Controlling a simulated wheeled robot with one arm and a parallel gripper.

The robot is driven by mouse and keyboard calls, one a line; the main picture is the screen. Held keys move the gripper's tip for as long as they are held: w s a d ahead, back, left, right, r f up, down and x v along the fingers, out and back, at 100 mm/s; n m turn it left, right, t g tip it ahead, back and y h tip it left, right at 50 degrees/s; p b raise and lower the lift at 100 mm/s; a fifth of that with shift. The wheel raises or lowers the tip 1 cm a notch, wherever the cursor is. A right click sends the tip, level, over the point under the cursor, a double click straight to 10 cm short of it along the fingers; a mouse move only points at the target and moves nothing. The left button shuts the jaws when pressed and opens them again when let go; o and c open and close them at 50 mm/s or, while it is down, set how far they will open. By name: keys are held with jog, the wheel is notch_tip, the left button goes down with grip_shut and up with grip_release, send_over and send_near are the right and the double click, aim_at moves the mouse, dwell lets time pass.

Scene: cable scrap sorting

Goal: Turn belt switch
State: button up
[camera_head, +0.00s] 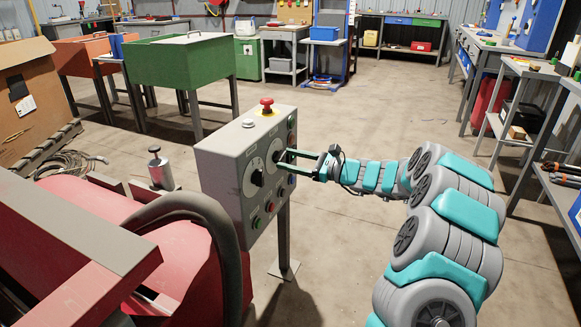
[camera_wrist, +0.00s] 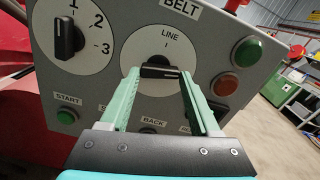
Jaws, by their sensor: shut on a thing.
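The belt switch (camera_wrist: 162,71) is a black knob on a white dial (camera_wrist: 150,50), under the label BELT, with LINE and a mark above it. It lies roughly crosswise in the wrist view. My gripper (camera_wrist: 160,76) has its two green fingers on either side of the knob and is shut on it. In the head view my gripper (camera_head: 285,156) reaches the grey control box (camera_head: 220,185) from the right, and its fingers cover most of the switch. The lower part of the dial is partly hidden by the fingers.
A second black knob (camera_wrist: 68,40) with a numbered dial sits left of the switch. A green button (camera_wrist: 247,52) and a red button (camera_wrist: 225,84) are to the right. A red emergency stop (camera_head: 267,106) tops the box. Open floor lies behind it.

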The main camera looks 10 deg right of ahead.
jog(key=shift+n+b, duration=7.5)
jog(key=shift+b, duration=0.55)
jog(key=shift+a+r, duration=0.1)
jog(key=o, duration=1.4)
jog(key=shift+c, duration=0.2)
jog(key=p+v, duration=0.1)
jog(key=v, duration=0.7)
